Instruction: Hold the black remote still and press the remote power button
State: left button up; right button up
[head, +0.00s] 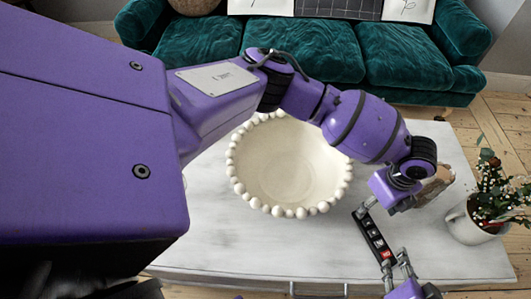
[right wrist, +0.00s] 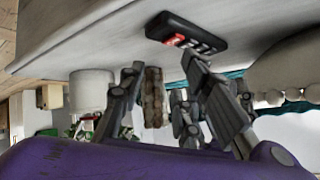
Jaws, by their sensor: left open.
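The black remote (head: 372,238) lies on the white table, slanted, with a red button (head: 386,254) at its near end. In the right wrist view the remote (right wrist: 188,36) shows beyond my fingertips, its red button toward the left. My left gripper (head: 385,196) is open above the remote's far end, one finger close to that end. I cannot tell whether it touches. My right gripper (head: 396,258) is near the remote's red-button end; its fingers (right wrist: 162,64) are spread with nothing between them. Contact with the button is not visible.
A cream bowl with a beaded rim (head: 236,170) stands left of the remote, under my left arm. A potted flowering plant (head: 470,226) stands to the right. A brown object (head: 437,184) is partly hidden behind my left gripper. A green sofa (head: 400,60) is behind the table.

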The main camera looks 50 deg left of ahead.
aim_at(364, 218)
jog(key=w+a+r+m+g, duration=0.1)
jog(key=w+r+m+g, duration=0.25)
jog(key=w, duration=0.25)
jog(key=w+a+r+m+g, duration=0.2)
jog(key=w+r+m, duration=0.2)
jog(key=w+m, duration=0.15)
pick_arm(q)
jog(key=shift+f, duration=0.5)
notch_tip(364, 218, down, 7)
jog(key=shift+s, duration=0.1)
pick_arm(e)
jog(key=s+d+f+m+g, duration=0.2)
jog(key=s+d+m+g, duration=0.1)
jog(key=s+m, duration=0.4)
jog(key=shift+s+f+m+g+h, duration=0.3)
jog(key=shift+f+m+g, duration=0.1)
jog(key=shift+m+g, duration=0.3)
